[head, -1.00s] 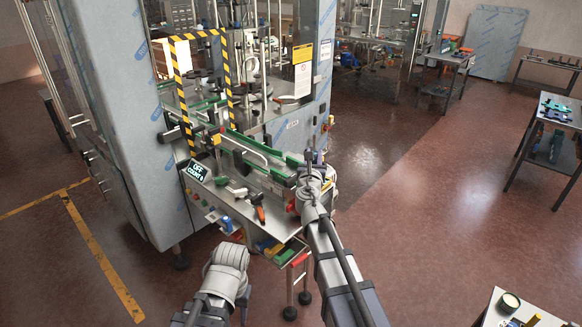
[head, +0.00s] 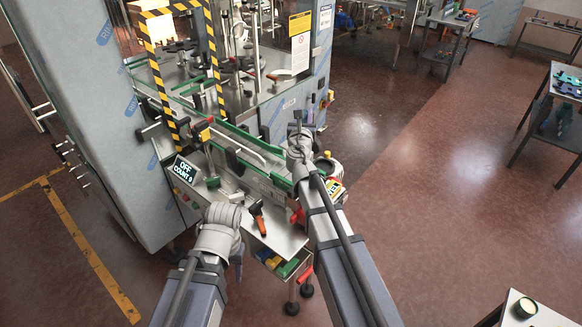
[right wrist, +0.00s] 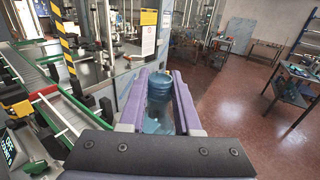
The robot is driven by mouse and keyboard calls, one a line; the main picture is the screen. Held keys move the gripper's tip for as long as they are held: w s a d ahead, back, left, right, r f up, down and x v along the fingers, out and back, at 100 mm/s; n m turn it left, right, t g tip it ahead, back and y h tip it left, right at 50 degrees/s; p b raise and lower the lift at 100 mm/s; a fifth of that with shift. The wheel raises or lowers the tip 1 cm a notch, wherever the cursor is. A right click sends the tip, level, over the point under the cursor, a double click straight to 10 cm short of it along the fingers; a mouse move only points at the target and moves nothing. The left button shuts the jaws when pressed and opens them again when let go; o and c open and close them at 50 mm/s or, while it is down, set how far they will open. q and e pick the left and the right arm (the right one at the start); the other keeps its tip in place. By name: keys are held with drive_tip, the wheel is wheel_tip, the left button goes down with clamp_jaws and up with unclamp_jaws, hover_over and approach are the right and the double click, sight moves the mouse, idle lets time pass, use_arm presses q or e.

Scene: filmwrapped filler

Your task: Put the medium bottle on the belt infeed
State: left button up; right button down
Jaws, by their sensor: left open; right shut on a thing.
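A translucent blue bottle (right wrist: 160,88) stands between the two purple fingers of my right gripper (right wrist: 163,105) in the right wrist view, and the gripper is shut on it. In the head view, my right gripper (head: 298,125) is at the right end of the belt conveyor, and the bottle is mostly hidden there. The belt infeed (head: 262,176) has green side rails; in the right wrist view the belt (right wrist: 32,72) runs to the left of the bottle. My left gripper (head: 222,212) is open and empty over the front shelf, its fingertips hard to make out.
A yellow-and-black striped frame (head: 208,62) spans the belt. A display (head: 184,169) reads OFF, COUNT 0. An orange-handled tool (head: 258,217) lies on the shelf.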

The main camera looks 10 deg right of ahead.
drive_tip(key=shift+w, duration=0.4)
drive_tip(key=shift+s, duration=0.2)
drive_tip(key=shift+s+f+b, duration=0.15)
drive_tip(key=shift+b, duration=0.3)
drive_tip(key=f+b, duration=0.4)
drive_tip(key=f, duration=0.1)
drive_tip(key=shift+w+b, duration=0.2)
drive_tip(key=shift+b, duration=0.2)
use_arm(q)
wheel_tip(320, 180, down, 10)
drive_tip(key=b, duration=0.4)
drive_tip(key=shift+w, duration=0.25)
use_arm(e)
drive_tip(key=shift+f, duration=2.2)
drive_tip(key=shift+s, duration=0.1)
drive_tip(key=shift+f+b, duration=0.2)
drive_tip(key=shift+b, duration=0.2)
drive_tip(key=c, duration=0.6)
unclamp_jaws()
drive_tip(key=shift+r, duration=0.1)
